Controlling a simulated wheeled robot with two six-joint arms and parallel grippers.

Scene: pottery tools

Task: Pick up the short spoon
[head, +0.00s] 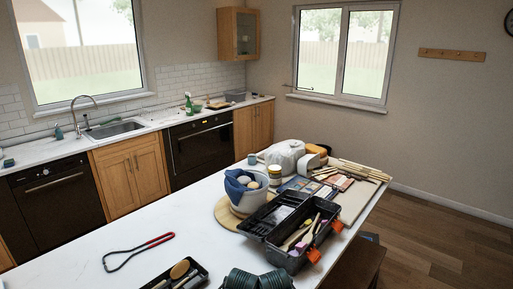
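A spoon-like wooden tool with a rounded tan head (180,269) lies in a small black tray (204,271) at the bottom edge of the head view. Its handle runs toward the lower left and is partly cut off by the frame. I cannot tell whether it is the short spoon. An open black toolbox (293,264) with orange latches holds several pale wooden and coloured tools (297,238); their shapes are too small to tell apart. Neither of my grippers is in view.
A red-handled wire loop (139,251) lies on the white table (95,248). A white bucket (247,203) with blue cloth stands behind the toolbox. The table's left part is clear.

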